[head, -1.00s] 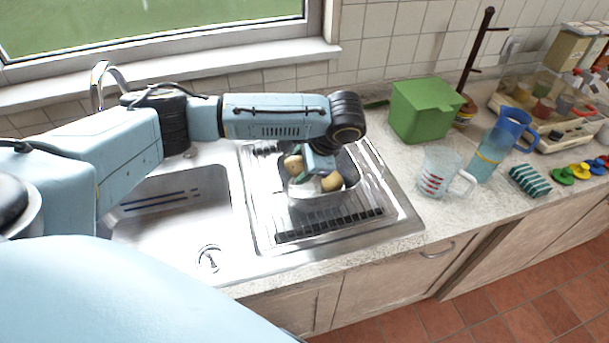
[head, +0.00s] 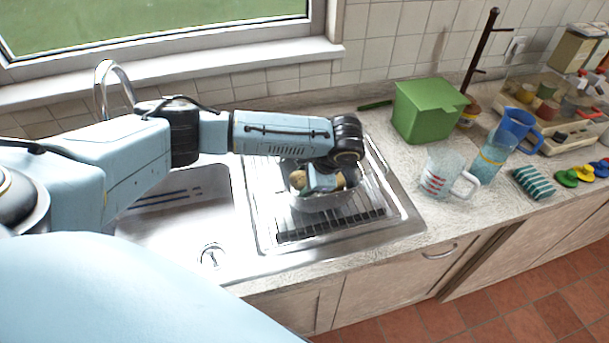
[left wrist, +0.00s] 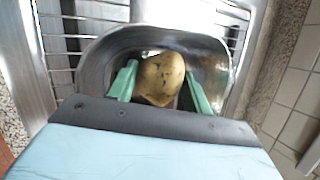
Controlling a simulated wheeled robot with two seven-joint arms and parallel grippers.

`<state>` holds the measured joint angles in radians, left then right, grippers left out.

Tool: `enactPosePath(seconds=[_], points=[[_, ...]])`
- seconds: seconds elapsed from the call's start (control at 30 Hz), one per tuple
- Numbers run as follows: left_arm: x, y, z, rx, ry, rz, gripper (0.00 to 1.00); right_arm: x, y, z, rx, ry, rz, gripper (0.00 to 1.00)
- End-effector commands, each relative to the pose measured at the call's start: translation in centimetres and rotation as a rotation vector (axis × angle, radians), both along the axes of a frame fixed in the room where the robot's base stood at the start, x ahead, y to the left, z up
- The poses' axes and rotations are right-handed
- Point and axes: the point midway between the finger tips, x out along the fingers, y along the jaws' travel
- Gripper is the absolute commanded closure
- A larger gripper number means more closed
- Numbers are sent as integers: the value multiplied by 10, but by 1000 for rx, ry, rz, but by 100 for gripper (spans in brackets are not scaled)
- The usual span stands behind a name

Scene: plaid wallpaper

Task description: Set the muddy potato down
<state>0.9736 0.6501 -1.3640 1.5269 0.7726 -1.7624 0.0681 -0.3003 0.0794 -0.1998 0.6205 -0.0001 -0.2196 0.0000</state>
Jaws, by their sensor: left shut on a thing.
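The muddy potato (left wrist: 160,80), yellow-brown with dark spots, sits between the two green fingers of my left gripper (left wrist: 157,88) in the left wrist view. The gripper is shut on it. Around it is the shiny inside wall of a metal bowl (left wrist: 215,62). In the head view my left gripper (head: 321,186) reaches down into this bowl (head: 322,203), which stands on the ribbed drainboard. Yellow-brown potato surface shows on both sides of the gripper there; I cannot tell whether it is one potato or two. The potato's underside is hidden. My right gripper is not in view.
The sink basin (head: 185,215) is left of the drainboard (head: 375,222). On the counter to the right stand a green box (head: 427,112), a clear measuring cup (head: 438,174), a blue jug (head: 492,157) and a striped sponge (head: 533,182). The tap (head: 104,85) is at the back left.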

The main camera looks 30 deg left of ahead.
Motion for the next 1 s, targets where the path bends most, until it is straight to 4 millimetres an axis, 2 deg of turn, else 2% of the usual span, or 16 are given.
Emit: enactPosePath(seconds=[0.1, 0.13, 0.27, 0.57, 0.67, 0.77, 1.0], points=[[0, 0, -1, 0, 0, 0, 76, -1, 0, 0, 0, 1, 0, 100], [0, 0, -1, 0, 0, 0, 47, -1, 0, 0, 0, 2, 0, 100], [0, 0, -1, 0, 0, 0, 30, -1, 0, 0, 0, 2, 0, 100], [0, 0, 0, 0, 0, 0, 29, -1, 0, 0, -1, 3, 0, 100], [1, 1, 7, 1, -4, 0, 29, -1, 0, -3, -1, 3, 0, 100], [1, -5, 20, -2, -3, -3, 29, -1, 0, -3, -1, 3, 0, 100], [0, -32, 69, -3, -4, -2, 29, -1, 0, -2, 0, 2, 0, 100]])
